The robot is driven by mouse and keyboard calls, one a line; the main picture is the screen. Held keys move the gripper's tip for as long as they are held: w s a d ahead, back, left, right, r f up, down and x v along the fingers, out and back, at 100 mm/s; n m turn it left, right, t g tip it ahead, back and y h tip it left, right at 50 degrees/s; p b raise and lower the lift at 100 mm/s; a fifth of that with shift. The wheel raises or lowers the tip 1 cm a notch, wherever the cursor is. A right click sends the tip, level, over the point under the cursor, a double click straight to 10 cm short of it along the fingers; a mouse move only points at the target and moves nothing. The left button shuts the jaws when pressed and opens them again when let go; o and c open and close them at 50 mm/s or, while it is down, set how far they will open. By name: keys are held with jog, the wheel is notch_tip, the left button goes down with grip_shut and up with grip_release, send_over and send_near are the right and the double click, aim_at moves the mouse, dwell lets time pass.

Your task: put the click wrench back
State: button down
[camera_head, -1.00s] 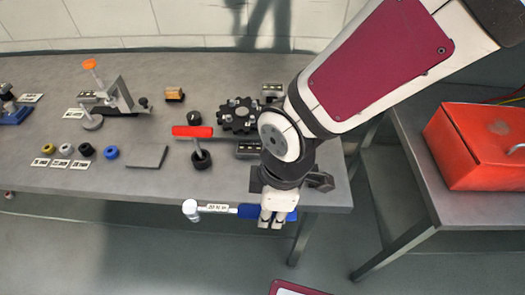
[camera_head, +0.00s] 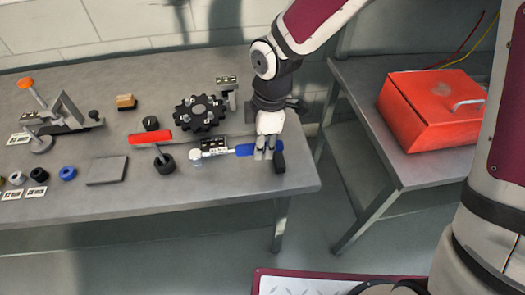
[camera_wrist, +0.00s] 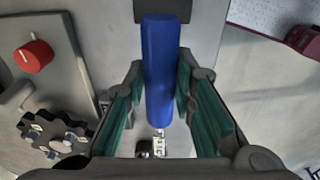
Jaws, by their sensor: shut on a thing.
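The click wrench has a blue handle (camera_head: 245,150) and a silver shaft with a small label, ending in a pale head (camera_head: 196,155) that points left. My gripper (camera_head: 267,153) is shut around the blue handle, near the bench's right end. In the wrist view, the handle (camera_wrist: 160,70) runs lengthwise between the teal finger pads, and the shaft and head are partly hidden low in the picture. A dark block (camera_head: 280,162) is at the handle's right end. I cannot tell whether the wrench touches the bench.
A black gear (camera_head: 200,113) and a red-handled tool (camera_head: 150,138) are close by. A grey plate (camera_head: 106,169) lies further left. A red toolbox (camera_head: 432,108) stands on the right-hand table, across a gap.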

jog(key=shift+f, duration=1.75)
jog(key=c, duration=1.3)
grip_release()
jog(key=shift+c, duration=0.2)
jog(key=r, duration=0.8)
jog(key=d+r+p, duration=0.1)
jog(key=r, duration=0.3)
jog(key=shift+r, duration=0.1)
jog(key=shift+d, duration=0.15)
